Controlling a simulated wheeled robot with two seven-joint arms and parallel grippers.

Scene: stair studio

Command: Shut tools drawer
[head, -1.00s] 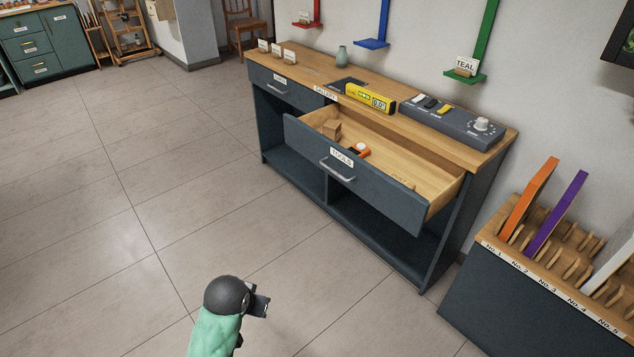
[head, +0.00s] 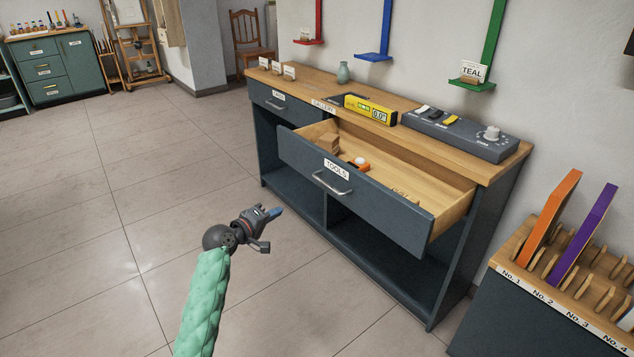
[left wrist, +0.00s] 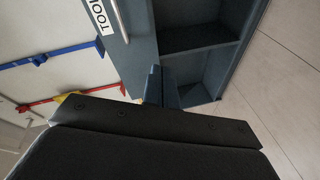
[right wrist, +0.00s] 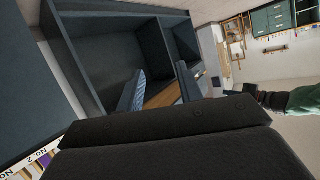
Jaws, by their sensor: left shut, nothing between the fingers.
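The tools drawer (head: 350,199) is pulled well out of the grey-blue cabinet, its TOOLS label and bar handle (head: 332,184) facing me. A wooden block (head: 328,143) and an orange-and-white item (head: 359,163) lie inside. My left gripper (head: 277,211) is shut and empty, in front of the cabinet, left of and below the handle, apart from the drawer. In the left wrist view its fingers (left wrist: 163,86) point at the cabinet, and the handle (left wrist: 119,20) shows at the top.
The cabinet top (head: 300,88) holds a yellow level (head: 370,110), a control box (head: 458,134) and a small vase (head: 344,72). A slotted rack (head: 520,290) with orange and purple panels stands at right. The floor on the left is clear.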

